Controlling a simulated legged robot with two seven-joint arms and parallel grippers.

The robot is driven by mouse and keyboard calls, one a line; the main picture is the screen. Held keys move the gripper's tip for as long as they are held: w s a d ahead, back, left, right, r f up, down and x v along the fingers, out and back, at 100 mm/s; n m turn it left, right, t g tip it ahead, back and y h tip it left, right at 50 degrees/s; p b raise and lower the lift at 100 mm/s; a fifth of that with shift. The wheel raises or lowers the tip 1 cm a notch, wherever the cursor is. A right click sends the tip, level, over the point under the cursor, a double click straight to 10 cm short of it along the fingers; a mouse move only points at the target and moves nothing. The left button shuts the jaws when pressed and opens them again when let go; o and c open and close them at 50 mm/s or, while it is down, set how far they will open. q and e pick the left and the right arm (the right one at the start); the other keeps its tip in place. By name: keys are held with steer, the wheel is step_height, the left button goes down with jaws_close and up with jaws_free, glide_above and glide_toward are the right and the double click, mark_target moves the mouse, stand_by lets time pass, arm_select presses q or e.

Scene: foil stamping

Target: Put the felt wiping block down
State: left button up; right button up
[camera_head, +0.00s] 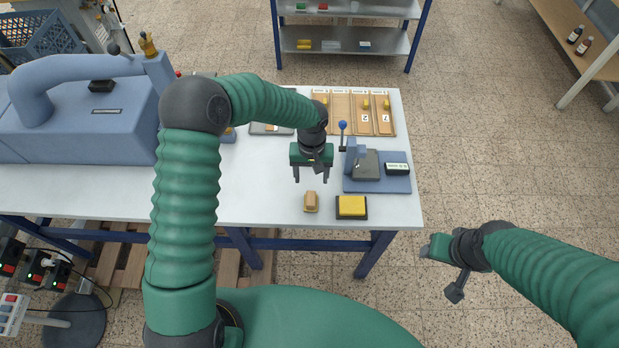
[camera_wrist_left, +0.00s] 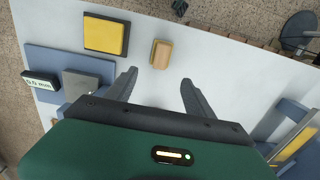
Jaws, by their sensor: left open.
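The felt wiping block (camera_head: 311,202), a small tan and brown block, rests on the white table near its front edge. It also shows in the left wrist view (camera_wrist_left: 161,54), beyond my fingertips. My left gripper (camera_head: 311,178) is open and empty, above the table and a little behind the block; its two fingers also show apart in the left wrist view (camera_wrist_left: 159,78). The block is clear of both fingers. My right gripper (camera_head: 440,250) hangs off the table's right front corner; its fingers are not clear enough to judge.
A yellow pad in a dark tray (camera_head: 351,206) sits right of the block. Behind it stands a blue-grey gauge stand (camera_head: 378,184) with a display. Wooden trays (camera_head: 340,113) lie at the back, and a large blue-grey machine (camera_head: 90,120) fills the left. Bare tabletop (camera_head: 255,195) lies left of the block.

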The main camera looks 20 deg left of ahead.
arm_select(q)
steer(key=s+a+r+m+t, duration=0.2)
steer(key=s+r, duration=0.3)
steer(key=s, duration=0.4)
steer(key=s+a+r+m+t, duration=0.1)
steer(key=s+a+r, duration=0.2)
steer(key=s+r, duration=0.45)
steer(key=s+b+x, duration=0.3)
steer(key=b+x, duration=0.9)
steer(key=x, duration=0.2)
steer(key=shift+s+f, duration=0.25)
steer(key=shift+f, duration=0.2)
arm_select(e)
steer(key=s+x, duration=0.2)
steer(key=x, duration=1)
steer(key=shift+f, duration=0.45)
arm_select(q)
steer(key=shift+s+d, duration=0.1)
arm_select(e)
steer(key=shift+s, duration=0.25)
